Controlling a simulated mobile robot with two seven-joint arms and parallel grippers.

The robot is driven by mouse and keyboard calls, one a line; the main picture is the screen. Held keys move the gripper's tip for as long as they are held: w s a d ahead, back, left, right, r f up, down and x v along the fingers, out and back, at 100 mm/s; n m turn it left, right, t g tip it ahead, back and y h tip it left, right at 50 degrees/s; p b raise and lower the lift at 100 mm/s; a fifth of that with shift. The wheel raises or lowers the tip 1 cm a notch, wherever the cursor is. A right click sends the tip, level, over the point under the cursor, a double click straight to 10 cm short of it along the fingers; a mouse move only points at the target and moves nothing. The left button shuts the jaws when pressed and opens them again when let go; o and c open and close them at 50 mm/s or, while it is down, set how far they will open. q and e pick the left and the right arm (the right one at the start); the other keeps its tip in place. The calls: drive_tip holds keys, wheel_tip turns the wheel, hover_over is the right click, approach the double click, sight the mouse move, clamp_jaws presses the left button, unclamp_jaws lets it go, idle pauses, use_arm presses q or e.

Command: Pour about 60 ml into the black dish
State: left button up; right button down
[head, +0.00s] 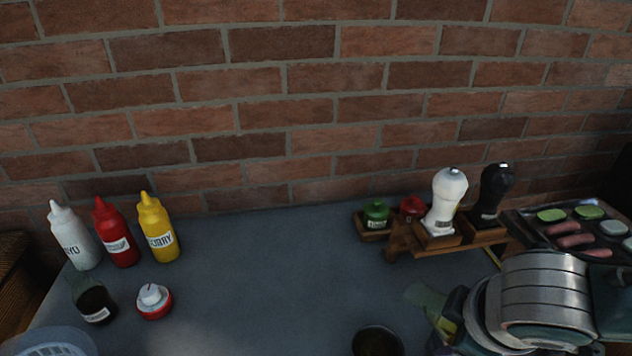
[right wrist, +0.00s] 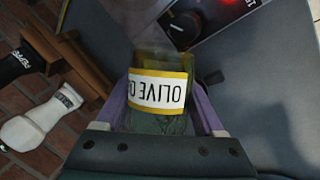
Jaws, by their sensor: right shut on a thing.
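The black dish (head: 378,342) is round and dark, cut off by the bottom edge of the head view; I cannot tell what is inside it. My right gripper (right wrist: 163,115) is shut on a green see-through bottle labelled olive oil (right wrist: 158,91). In the head view the bottle (head: 424,297) shows right of and beyond the dish, partly hidden by my right arm. It looks tilted, but I cannot tell how far, and no stream shows. My left gripper is not in view.
White, red and yellow sauce bottles (head: 158,232) stand at the left, with a dark jar (head: 94,303) and a red-white timer-like item (head: 153,300) before them. A wooden rack (head: 405,243) holds shakers and mills. A grill (head: 570,220) with food stands right. The table's middle is clear.

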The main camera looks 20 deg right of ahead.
idle(0.4)
drive_tip(key=shift+w+a+r+t+y, duration=0.1)
drive_tip(key=shift+w+r+t+y, duration=0.1)
drive_tip(key=shift+t+y, duration=0.1)
drive_tip(key=t+y, duration=0.1)
drive_tip(key=w+m+t+y+b, duration=0.1)
drive_tip(key=t, duration=0.1)
drive_tip(key=a+t+y+b, duration=0.1)
drive_tip(key=t+y, duration=0.1)
drive_tip(key=shift+w+r+m, duration=0.2)
drive_tip(key=shift+r+m, duration=0.2)
drive_tip(key=shift+d+f+t+y+b, duration=0.1)
drive_tip(key=shift+f+t+y+b, duration=0.25)
drive_tip(key=shift+t+b, duration=0.65)
drive_tip(key=shift+r+m+y+b, duration=0.3)
drive_tip(key=shift+r+y+b, duration=0.05)
drive_tip(key=shift+b, duration=0.1)
drive_tip(key=shift+r+m+t+y+b, duration=0.3)
drive_tip(key=shift+r+t+b, duration=0.05)
drive_tip(key=shift+r+t, duration=0.5)
drive_tip(key=shift+w, duration=0.15)
